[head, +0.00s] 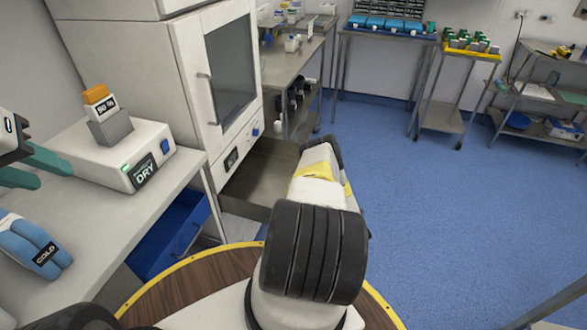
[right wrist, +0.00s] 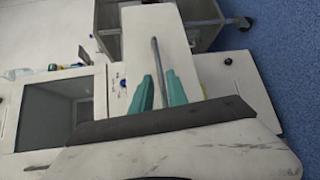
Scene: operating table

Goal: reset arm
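My left gripper (head: 42,172) is at the left edge of the head view, above the white counter. Its two teal fingers are apart with nothing between them. My right arm reaches forward in the middle of the head view, and its gripper is hidden there. In the right wrist view my right gripper (right wrist: 160,92) shows two teal fingers standing apart. A thin grey bar (right wrist: 157,65) shows between them against a white panel. I cannot tell whether the fingers touch it.
A white cabinet (head: 140,60) with a dark window stands behind the counter (head: 100,230). On the counter are a device marked DRY (head: 125,170), a grey block (head: 110,128) with an orange-topped item, and a blue COLD pack (head: 30,250). Blue floor (head: 420,220) is clear at right.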

